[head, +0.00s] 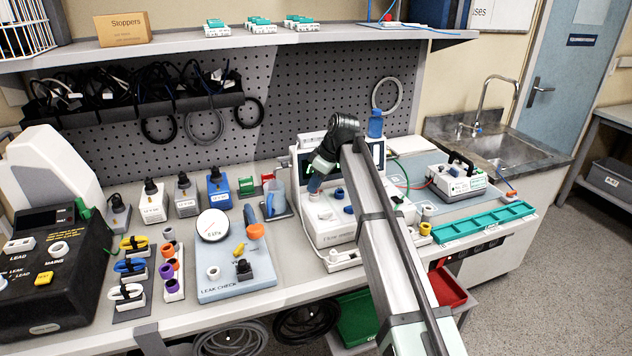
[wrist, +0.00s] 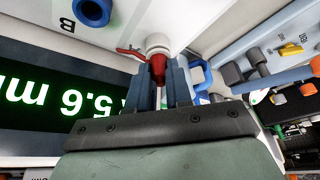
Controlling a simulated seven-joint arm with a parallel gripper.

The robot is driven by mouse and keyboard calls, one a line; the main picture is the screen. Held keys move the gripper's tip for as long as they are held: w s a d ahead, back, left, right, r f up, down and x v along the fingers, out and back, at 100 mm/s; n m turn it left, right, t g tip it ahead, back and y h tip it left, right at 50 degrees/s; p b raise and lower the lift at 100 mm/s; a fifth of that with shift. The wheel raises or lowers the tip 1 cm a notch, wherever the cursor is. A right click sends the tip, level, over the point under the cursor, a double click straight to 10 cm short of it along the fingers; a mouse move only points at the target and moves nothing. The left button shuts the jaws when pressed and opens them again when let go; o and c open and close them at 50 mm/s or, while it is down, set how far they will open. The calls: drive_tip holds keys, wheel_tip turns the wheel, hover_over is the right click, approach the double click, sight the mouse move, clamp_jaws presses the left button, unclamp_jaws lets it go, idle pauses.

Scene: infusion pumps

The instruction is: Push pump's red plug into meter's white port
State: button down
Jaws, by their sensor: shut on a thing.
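The red plug (wrist: 158,70) is between the two blue-grey fingers of my gripper (wrist: 161,86) in the wrist view, and they are shut on it. The plug's end meets the white port (wrist: 158,42) on the meter's white face. I cannot tell how deep it sits. In the head view my gripper (head: 316,183) is at the front of the white meter (head: 335,233), and the plug and port are hidden. The pump (head: 458,183), a white case with a black handle, stands on the right. Red and green lines run left from it.
The leak-check board (head: 235,280) lies left of the meter. A teal tray (head: 485,220) lies in front of the pump. My arm crosses the bench front.

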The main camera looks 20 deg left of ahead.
drive_tip(key=shift+f, duration=0.1)
idle(0.3)
drive_tip(key=shift+c, duration=2.4)
unclamp_jaws()
drive_tip(key=shift+r, duration=3.55)
